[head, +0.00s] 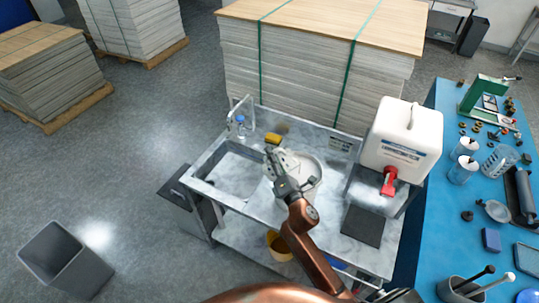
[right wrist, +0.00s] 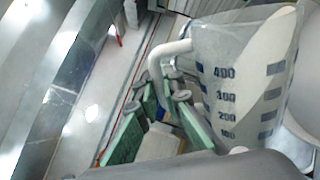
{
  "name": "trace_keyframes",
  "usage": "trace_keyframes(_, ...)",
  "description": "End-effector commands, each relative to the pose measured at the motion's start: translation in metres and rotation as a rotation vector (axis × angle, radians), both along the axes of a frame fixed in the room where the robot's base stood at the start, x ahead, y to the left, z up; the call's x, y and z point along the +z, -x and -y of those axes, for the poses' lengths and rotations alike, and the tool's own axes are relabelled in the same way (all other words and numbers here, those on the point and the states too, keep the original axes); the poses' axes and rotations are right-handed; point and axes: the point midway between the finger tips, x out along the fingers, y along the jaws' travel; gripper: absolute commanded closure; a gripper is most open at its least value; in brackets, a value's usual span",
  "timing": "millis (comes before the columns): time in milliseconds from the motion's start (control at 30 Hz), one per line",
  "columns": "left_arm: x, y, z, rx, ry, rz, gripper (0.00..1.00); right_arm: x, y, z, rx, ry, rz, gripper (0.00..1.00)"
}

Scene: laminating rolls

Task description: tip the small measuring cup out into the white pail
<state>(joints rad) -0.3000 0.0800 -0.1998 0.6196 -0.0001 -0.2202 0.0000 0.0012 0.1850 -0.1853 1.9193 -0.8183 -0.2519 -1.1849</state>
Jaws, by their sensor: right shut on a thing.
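My right gripper (head: 284,186) is over the sink counter, its fingers shut on the handle of the measuring cup. In the right wrist view the gripper's green-lined fingers (right wrist: 160,110) close on the white handle. The measuring cup (right wrist: 245,75) is clear, with dark blue marks up to 400; what it holds cannot be told. In the head view the cup (head: 277,160) is partly hidden by the gripper. The white pail (head: 313,166) stands on the counter just right of and behind the gripper, partly covered by it. My left gripper is not in view.
The sink basin (head: 228,172) lies left of the pail, with a tap (head: 236,108) and a yellow sponge (head: 273,138) behind. A white canister (head: 402,135) with a red spigot stands right. A blue table (head: 450,205) with several small items is farther right.

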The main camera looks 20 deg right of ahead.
Motion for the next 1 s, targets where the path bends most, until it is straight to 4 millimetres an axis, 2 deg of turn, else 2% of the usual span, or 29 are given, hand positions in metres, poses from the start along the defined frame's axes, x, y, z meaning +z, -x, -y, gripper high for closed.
trace_keyframes(267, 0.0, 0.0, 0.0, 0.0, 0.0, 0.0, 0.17, 0.002, 0.0, 0.009, -0.002, -0.086, 0.003, 1.0)
trace_keyframes(1000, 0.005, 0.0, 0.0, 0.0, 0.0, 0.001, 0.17, 0.01, 0.0, 0.004, 0.002, -0.087, 0.01, 1.0)
